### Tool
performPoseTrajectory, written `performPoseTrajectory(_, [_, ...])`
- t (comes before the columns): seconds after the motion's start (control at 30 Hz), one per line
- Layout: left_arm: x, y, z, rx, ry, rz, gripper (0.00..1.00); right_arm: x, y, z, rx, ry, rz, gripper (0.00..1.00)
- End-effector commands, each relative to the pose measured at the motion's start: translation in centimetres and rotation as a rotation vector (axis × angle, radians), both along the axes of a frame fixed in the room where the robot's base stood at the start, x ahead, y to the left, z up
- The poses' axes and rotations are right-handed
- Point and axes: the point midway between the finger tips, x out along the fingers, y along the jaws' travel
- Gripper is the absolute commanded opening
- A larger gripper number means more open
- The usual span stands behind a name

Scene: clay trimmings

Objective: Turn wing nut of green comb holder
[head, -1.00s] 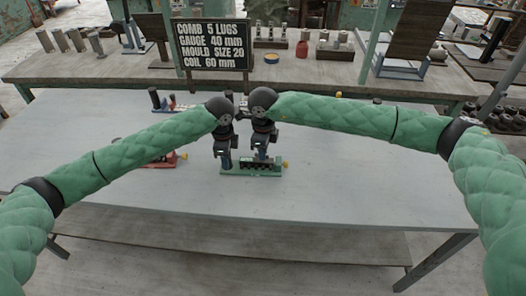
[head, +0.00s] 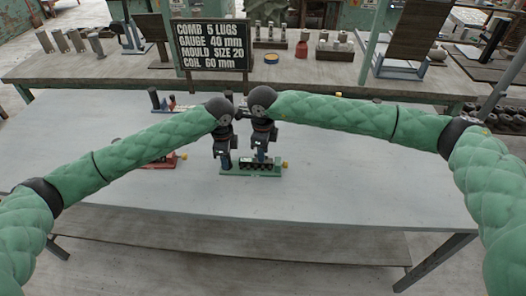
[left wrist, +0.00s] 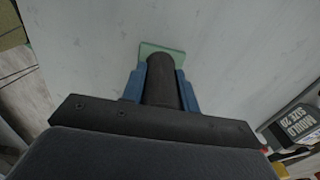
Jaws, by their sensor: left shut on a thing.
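The green comb holder (head: 250,174) stands on the grey table in front of me, with a dark block of comb on it and a small yellow wing nut (head: 284,164) at its right end. My left gripper (head: 226,167) is shut on the holder's dark upright post at the left end. The left wrist view shows the post (left wrist: 162,82) between the blue fingers, with the green base (left wrist: 148,47) beyond. My right gripper (head: 261,156) points down over the comb block, left of the wing nut; its finger opening is too small to tell.
A red holder (head: 168,162) stands to the left, partly behind my left arm. Another holder (head: 165,104) stands further back. A black sign (head: 212,47) stands behind. The front and right of the table (head: 380,180) are clear.

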Motion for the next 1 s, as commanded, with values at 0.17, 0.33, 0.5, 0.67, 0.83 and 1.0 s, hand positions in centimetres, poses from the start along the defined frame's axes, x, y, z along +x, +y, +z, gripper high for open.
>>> performPoseTrajectory(0.17, [0.0, 0.0, 0.0, 0.000, 0.000, 0.000, 0.00, 0.1, 0.0, 2.6, 0.002, -0.003, 0.000, 0.30])
performPoseTrajectory(0.33, [0.0, 0.0, 0.0, 0.000, 0.000, -0.001, 0.00, 0.1, 0.0, 5.9, 0.001, -0.003, 0.000, 0.30])
performPoseTrajectory(0.5, [0.0, -0.1, 0.0, 0.000, 0.000, -0.001, 0.00, 0.1, 0.0, 8.8, 0.000, -0.002, 0.001, 0.30])
performPoseTrajectory(0.67, [0.0, -0.1, 0.0, -0.001, 0.000, -0.001, 0.00, 0.1, 0.0, 10.6, 0.001, 0.000, 0.000, 0.30])
performPoseTrajectory(0.83, [0.0, -0.1, 0.0, -0.001, 0.000, -0.001, 0.00, 0.1, 0.0, 11.5, 0.000, 0.000, 0.000, 0.30])
performPoseTrajectory(1.0, [0.0, -0.1, 0.0, -0.001, 0.000, -0.001, 0.00, 0.1, 0.0, 11.6, 0.000, 0.000, 0.000, 0.30])
